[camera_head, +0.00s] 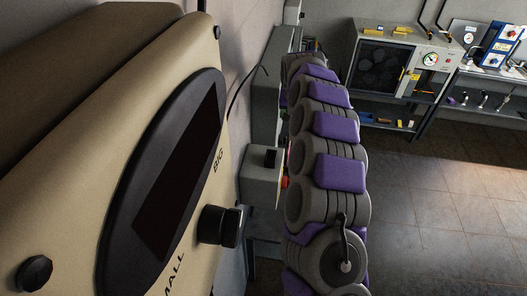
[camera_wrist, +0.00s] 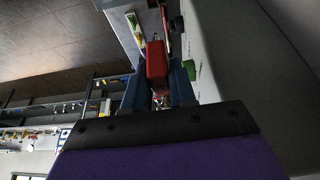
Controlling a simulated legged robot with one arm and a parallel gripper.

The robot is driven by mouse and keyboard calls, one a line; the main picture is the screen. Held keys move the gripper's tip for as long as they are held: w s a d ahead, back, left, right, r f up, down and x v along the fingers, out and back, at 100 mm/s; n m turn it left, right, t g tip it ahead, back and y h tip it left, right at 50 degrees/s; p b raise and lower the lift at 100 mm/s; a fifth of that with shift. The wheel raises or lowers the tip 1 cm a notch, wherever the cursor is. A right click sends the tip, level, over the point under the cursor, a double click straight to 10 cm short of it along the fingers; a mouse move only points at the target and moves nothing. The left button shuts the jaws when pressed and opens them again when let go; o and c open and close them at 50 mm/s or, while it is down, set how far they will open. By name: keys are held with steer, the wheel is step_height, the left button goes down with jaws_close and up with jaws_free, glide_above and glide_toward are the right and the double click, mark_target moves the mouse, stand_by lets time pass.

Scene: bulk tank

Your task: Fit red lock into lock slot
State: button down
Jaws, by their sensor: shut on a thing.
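In the wrist view, my gripper (camera_wrist: 157,88) has its two dark blue fingers closed around a red block-shaped lock (camera_wrist: 156,62), which sticks out beyond the fingertips. The fingers cover its lower part. The lock points toward a light grey box (camera_wrist: 123,22), and a second thin red piece shows just past it; I cannot tell whether they touch. I cannot make out the lock slot clearly. In the head view, my arm hides the gripper, and a small red part (camera_head: 285,182) shows at the edge of a grey control box (camera_head: 262,181).
A green button (camera_wrist: 189,70) sits close to the right finger in the wrist view. A beige tank panel (camera_head: 60,150) with a black knob (camera_head: 220,226) fills the left of the head view. The tiled floor (camera_head: 450,210) at right is clear.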

steer(key=s+a, duration=0.2)
steer(key=s, duration=0.2)
steer(key=s+a+f, duration=0.1)
steer(key=s+a, duration=0.1)
steer(key=s, duration=0.1)
steer(key=s+a, duration=0.2)
steer(key=s, duration=0.2)
steer(key=shift+s+a+f, duration=0.15)
steer(key=shift+s+a, duration=0.15)
steer(key=shift+s, duration=0.25)
steer(key=f, duration=0.1)
steer(key=a+f, duration=0.2)
steer(key=f, duration=0.1)
steer(key=shift+s+a, duration=0.1)
steer(key=shift+s, duration=0.05)
steer(key=shift+a, duration=0.15)
steer(key=c, duration=1.4)
jaws_free()
steer(key=o, duration=0.5)
steer(key=shift+d+r, duration=0.15)
steer(key=shift+d, duration=0.55)
